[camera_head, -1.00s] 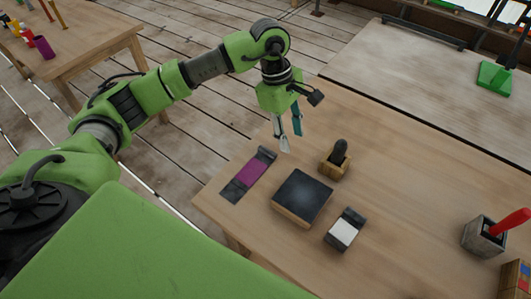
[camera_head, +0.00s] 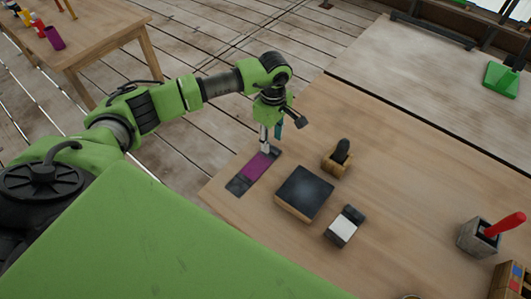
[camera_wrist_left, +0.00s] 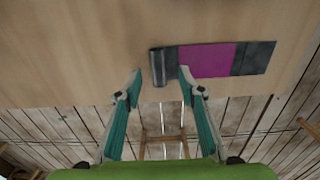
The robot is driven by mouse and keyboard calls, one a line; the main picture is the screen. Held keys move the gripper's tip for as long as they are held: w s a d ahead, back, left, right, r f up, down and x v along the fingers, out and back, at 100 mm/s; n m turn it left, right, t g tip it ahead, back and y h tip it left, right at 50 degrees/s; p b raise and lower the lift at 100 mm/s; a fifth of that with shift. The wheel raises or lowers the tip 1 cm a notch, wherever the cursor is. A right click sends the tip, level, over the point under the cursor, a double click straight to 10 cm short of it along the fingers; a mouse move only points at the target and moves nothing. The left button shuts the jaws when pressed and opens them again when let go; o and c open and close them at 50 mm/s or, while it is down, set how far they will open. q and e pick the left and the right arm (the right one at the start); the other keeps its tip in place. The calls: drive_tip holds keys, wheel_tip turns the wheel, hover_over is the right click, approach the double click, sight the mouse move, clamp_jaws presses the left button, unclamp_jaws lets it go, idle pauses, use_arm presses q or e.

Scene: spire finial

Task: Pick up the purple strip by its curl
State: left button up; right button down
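The purple strip (camera_head: 257,167) lies on the wooden table near its left edge, with dark sections at both ends. It also shows in the left wrist view (camera_wrist_left: 207,60), where its dark curl (camera_wrist_left: 157,66) is a rolled end at the left. My left gripper (camera_head: 270,149) is at the curl end of the strip. In the left wrist view my left gripper (camera_wrist_left: 160,77) is open, with one fingertip on each side of the curl in the picture. I cannot tell how high the fingertips are above the table. My right gripper is not in view.
A dark-topped block (camera_head: 304,192) stands right of the strip. Behind it is a wooden holder with a dark knob (camera_head: 338,157). A small white-and-black piece (camera_head: 344,227) lies in front. A grey cup with a red handle (camera_head: 479,237) stands far right.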

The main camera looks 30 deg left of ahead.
sight(272, 146)
use_arm(q)
drive_tip(key=shift+w+f+p, duration=0.15)
drive_tip(key=shift+f+p, duration=0.2)
drive_tip(key=shift+f, duration=1.2)
clamp_jaws()
drive_tip(key=shift+r, duration=0.1)
